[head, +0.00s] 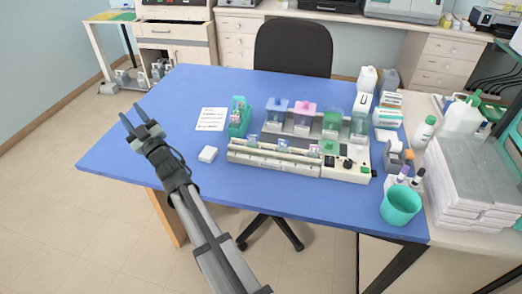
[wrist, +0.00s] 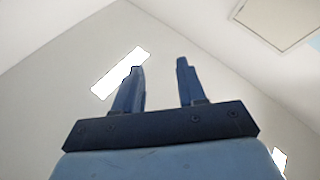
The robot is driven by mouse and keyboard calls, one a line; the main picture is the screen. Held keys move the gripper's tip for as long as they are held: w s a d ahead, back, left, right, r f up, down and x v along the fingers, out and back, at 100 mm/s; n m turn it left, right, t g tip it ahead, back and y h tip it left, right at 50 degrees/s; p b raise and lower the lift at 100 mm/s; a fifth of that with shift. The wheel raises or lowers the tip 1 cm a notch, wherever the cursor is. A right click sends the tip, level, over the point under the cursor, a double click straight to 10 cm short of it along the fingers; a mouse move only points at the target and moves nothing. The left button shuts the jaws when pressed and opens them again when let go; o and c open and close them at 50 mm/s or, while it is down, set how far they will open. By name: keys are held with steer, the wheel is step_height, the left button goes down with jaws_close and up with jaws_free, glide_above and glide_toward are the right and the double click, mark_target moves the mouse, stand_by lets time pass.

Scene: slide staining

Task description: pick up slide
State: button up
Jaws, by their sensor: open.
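My gripper (head: 136,118) is open and empty above the left part of the blue table, its fingers pointing up and to the left. In the wrist view my gripper (wrist: 160,75) has its two fingers apart against walls and ceiling, with nothing between them. A green rack (head: 239,117) stands on the table right of my gripper, and small items are in it; I cannot tell whether they are slides. A staining device (head: 275,160) with small coloured pieces along it lies to the right. No single slide can be made out clearly.
Behind the device stand staining jars with blue (head: 277,112), pink (head: 304,115) and green (head: 331,122) contents. A teal cup (head: 400,206) stands at the right. The table's left part is clear.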

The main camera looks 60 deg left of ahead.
steer(key=w+d+m+t+h, duration=0.1)
steer(key=w+t+h, duration=0.2)
steer(key=w, duration=0.7)
steer(key=w+d+f+m+t+h, duration=0.1)
steer(key=w+t+h, duration=0.1)
steer(key=w, duration=0.9)
steer(key=w+m+t+h, duration=0.1)
steer(key=w+t+h, duration=0.2)
steer(key=w, duration=0.7)
steer(key=shift+w+d+f+t+h, duration=0.2)
steer(key=shift+d+t+h, duration=0.15)
steer(key=shift+h, duration=0.65)
steer(key=w+d+h, duration=0.2)
steer(key=w+d, duration=0.2)
steer(key=n+g+h, duration=0.5)
steer(key=g+h, duration=0.2)
glide_toward(283, 140)
steer(key=shift+h, duration=0.3)
steer(key=x, duration=0.5)
steer(key=shift+s+a, duration=0.1)
steer(key=shift+s, duration=0.15)
steer(key=shift+w+x, duration=0.15)
steer(key=shift+x, duration=1.2)
steer(key=shift+w+x, duration=0.15)
steer(key=shift+x, duration=1.15)
steer(key=shift+a+f, duration=0.1)
